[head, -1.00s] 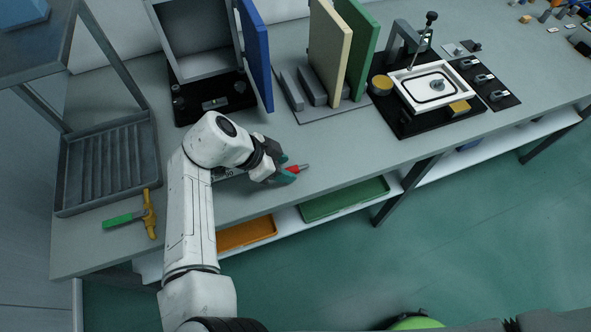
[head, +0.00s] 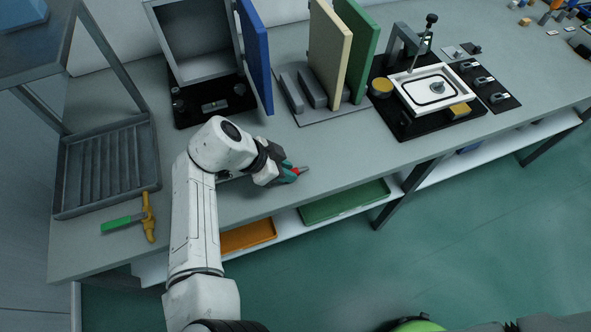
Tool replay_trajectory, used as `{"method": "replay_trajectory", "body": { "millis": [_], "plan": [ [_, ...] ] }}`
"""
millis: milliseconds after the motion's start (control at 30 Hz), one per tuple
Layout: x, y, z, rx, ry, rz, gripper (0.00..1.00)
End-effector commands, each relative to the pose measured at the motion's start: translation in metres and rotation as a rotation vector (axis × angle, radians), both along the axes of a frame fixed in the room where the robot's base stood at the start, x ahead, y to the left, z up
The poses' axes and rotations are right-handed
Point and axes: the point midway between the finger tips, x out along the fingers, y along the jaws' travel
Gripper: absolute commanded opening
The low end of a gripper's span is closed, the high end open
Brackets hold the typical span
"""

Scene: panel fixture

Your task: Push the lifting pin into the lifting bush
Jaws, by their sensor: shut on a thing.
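My gripper (head: 289,173) is low over the front part of the bench, left of centre in the head view. Its dark jaws with teal fingers are shut on a small red pin-like piece (head: 297,171) with a grey tip that points right. This seems to be the lifting pin, but most of it is hidden by the fingers. I cannot make out the lifting bush for certain. I cannot tell whether the pin's tip touches anything.
A blue panel (head: 257,55) on an open grey box (head: 193,45) stands behind the gripper. Cream (head: 330,55) and green (head: 358,50) panels stand upright to the right. Bench right of the gripper is clear.

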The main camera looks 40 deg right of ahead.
Motion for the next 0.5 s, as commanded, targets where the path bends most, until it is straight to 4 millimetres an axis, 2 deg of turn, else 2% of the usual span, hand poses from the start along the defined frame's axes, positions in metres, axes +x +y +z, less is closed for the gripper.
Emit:
{"method": "replay_trajectory", "body": {
  "millis": [333,500],
  "plan": [
    [0.000,0.000,0.001,0.000,0.000,0.000,0.00],
    [0.000,0.000,0.011,0.000,0.000,0.000,0.00]
  ]
}}
